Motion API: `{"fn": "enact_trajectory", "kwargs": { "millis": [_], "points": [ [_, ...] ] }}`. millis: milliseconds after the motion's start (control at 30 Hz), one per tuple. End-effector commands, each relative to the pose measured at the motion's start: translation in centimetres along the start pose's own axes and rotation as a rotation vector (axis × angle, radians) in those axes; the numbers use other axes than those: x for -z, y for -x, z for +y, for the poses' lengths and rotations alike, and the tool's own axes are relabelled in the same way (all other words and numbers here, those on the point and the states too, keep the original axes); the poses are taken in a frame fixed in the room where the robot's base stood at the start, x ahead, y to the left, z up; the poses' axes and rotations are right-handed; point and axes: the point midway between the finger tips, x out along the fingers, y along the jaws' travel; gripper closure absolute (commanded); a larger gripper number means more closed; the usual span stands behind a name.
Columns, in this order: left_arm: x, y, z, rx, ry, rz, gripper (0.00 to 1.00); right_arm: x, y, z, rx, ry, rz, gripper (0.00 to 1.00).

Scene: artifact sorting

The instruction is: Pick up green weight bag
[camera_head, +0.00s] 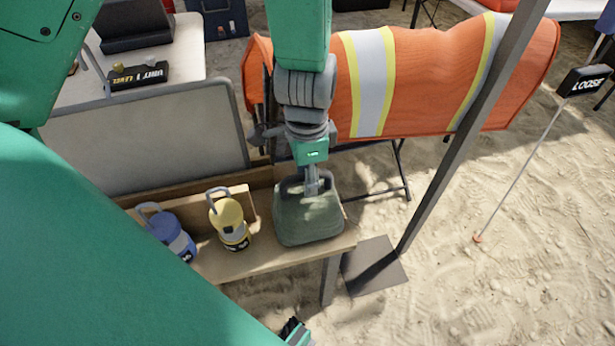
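The green weight bag (308,222) is a dark green, boxy bag with a grey handle at its top. It is at the right end of a wooden shelf (225,266). My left gripper (312,186) points down at the bag's handle, with its fingertips at the handle and partly lost against it. I cannot tell whether the fingers are closed on it, or whether the bag is touching the shelf. A small dark and teal part of mine shows at the bottom edge; I cannot tell whether it is my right gripper.
A yellow lantern-like item (229,223) and a blue one (171,236) stand left of the bag. A grey panel (145,138) rises behind. A dark metal post (452,165) stands to the right, in front of an orange striped roll (415,80). Open sand lies further right.

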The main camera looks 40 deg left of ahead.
Motion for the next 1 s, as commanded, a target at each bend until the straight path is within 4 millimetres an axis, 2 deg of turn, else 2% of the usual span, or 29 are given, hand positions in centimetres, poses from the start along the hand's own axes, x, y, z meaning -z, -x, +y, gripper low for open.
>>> {"fn": "enact_trajectory", "kwargs": {
  "millis": [233,267,300,367,767,1000],
  "points": [
    [0.0,-0.2,0.0,0.001,0.000,0.001,0.60,0.0,0.0,0.0,0.000,0.000,0.001,0.60],
    [0.0,-0.2,0.0,0.001,0.000,0.001,0.64,0.0,0.0,0.0,0.000,0.000,0.001,0.60],
    [0.0,-0.2,0.0,0.001,0.000,0.001,0.78,0.0,0.0,0.0,0.000,0.000,0.001,0.60],
    [0.0,-0.2,0.0,0.001,0.000,0.001,0.99,0.0,0.0,0.0,0.000,0.000,0.001,0.60],
    [0.1,0.0,-0.1,0.004,0.001,0.004,1.00,0.0,0.1,0.0,0.000,0.000,0.001,0.60],
    [0.3,0.9,-0.1,0.002,0.001,0.003,1.00,0.1,1.5,0.0,0.000,0.000,0.001,0.60]
  ]
}}
